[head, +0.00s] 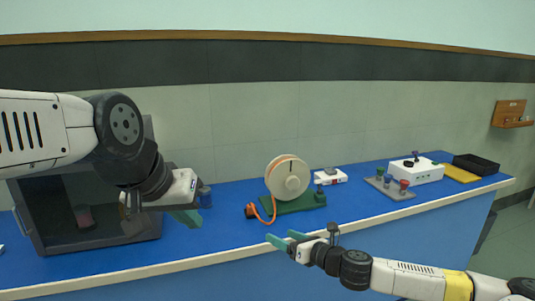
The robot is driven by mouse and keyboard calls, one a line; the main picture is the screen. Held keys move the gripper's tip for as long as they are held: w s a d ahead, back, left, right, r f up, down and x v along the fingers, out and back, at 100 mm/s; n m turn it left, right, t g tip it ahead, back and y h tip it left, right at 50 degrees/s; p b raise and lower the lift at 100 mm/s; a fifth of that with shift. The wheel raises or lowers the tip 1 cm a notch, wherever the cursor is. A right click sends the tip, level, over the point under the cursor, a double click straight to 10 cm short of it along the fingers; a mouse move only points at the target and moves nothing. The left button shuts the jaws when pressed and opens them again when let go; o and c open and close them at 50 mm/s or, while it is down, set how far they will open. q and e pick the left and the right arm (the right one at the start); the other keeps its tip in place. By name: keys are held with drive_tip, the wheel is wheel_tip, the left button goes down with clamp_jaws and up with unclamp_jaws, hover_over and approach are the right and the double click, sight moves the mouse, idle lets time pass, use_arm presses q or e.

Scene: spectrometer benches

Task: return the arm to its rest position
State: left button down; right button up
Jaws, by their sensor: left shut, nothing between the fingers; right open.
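My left arm comes in from the left over the bench. Its gripper (190,217), with green fingertips, is shut and empty, just in front of the dark box and above the bench. My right arm reaches in from the lower right. Its gripper (285,239), also with green fingertips, is open and empty near the bench's front edge, below the cable reel. The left arm hides part of the dark box and the wall behind it.
On the blue bench (235,231) stand an open dark box (100,250) with a reddish cup (84,217) inside, a cable reel (288,176) with orange cable, a small white device (330,177), a grey holder (389,188), a white box (416,172) and a black tray (476,164).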

drive_tip(key=s+a+f+n+g, duration=0.5)
drive_tip(key=s+n+g, duration=0.15)
drive_tip(key=n, duration=0.25)
drive_tip(key=s+d+f+n+g+h, duration=0.2)
drive_tip(key=s+d+n+g+h, duration=0.15)
drive_tip(key=s+n, duration=0.35)
drive_tip(key=d+r+n+t+h, duration=0.1)
drive_tip(key=d+r+n+h, duration=0.4)
drive_tip(key=d+r+n, duration=0.6)
drive_tip(key=s+r+n+t, duration=0.1)
drive_tip(key=s+r, duration=0.4)
drive_tip(key=r, duration=0.5)
drive_tip(key=s+r+n+t, duration=0.2)
drive_tip(key=s+r, duration=0.3)
drive_tip(key=r, duration=0.4)
drive_tip(key=shift+a+r+n, duration=0.25)
drive_tip(key=shift+r+n, duration=0.1)
drive_tip(key=shift+n, duration=0.55)
